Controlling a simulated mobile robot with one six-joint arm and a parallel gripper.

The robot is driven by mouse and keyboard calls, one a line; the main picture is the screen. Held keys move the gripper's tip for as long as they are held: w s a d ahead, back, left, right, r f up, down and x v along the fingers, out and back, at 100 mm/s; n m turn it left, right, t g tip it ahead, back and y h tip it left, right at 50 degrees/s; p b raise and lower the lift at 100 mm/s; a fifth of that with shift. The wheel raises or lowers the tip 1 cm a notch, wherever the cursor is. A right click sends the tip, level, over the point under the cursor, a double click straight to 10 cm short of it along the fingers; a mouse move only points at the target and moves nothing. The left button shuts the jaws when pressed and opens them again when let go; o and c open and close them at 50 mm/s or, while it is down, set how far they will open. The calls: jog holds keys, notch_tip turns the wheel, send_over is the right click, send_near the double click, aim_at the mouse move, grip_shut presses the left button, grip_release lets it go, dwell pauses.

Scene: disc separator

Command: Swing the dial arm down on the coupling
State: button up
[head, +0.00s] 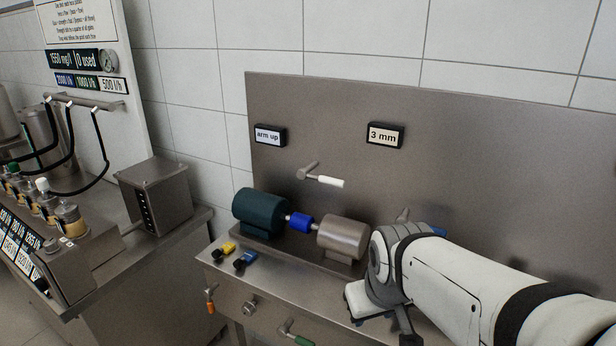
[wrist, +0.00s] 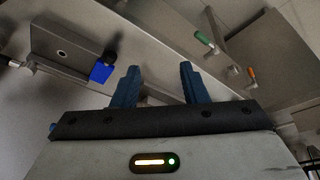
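The dial arm (head: 322,178) is a short metal lever with a white grip. It sticks out to the right from its pivot on the steel back panel, above the coupling. The coupling (head: 301,223) is a small blue cylinder between a dark teal motor and a steel drum. The "arm up" sign (head: 269,135) is on the panel above left. My gripper is low at the right in the head view, beyond the drum, its fingers mostly hidden. In the wrist view my gripper (wrist: 158,75) is open, with nothing between its two blue fingers.
The motor (head: 260,212) and drum (head: 343,237) stand on the bench. A yellow clip (head: 223,248) and a blue clip (head: 245,259) lie at its left front. Orange (head: 210,307) and green (head: 302,340) handles stick out in front. A "3 mm" sign (head: 385,135) is on the panel.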

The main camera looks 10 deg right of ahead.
jog(key=w+d+n+t+b, duration=0.1)
jog(key=w+d+n+t, duration=0.2)
jog(key=w, duration=0.6)
jog(key=n+t+y+b, duration=0.25)
jog(key=n+t, duration=0.65)
jog(key=n, duration=0.5)
send_near(336, 184)
jog(key=shift+y, duration=0.35)
jog(key=x, duration=0.4)
jog(key=shift+w+d+f, duration=0.1)
jog(key=shift+d+f, duration=0.05)
jog(key=shift+d, duration=0.1)
jog(key=p+x, duration=0.1)
jog(key=x, duration=0.6)
jog(key=shift+w+a, duration=0.1)
jog(key=shift+w, duration=0.15)
grip_shut()
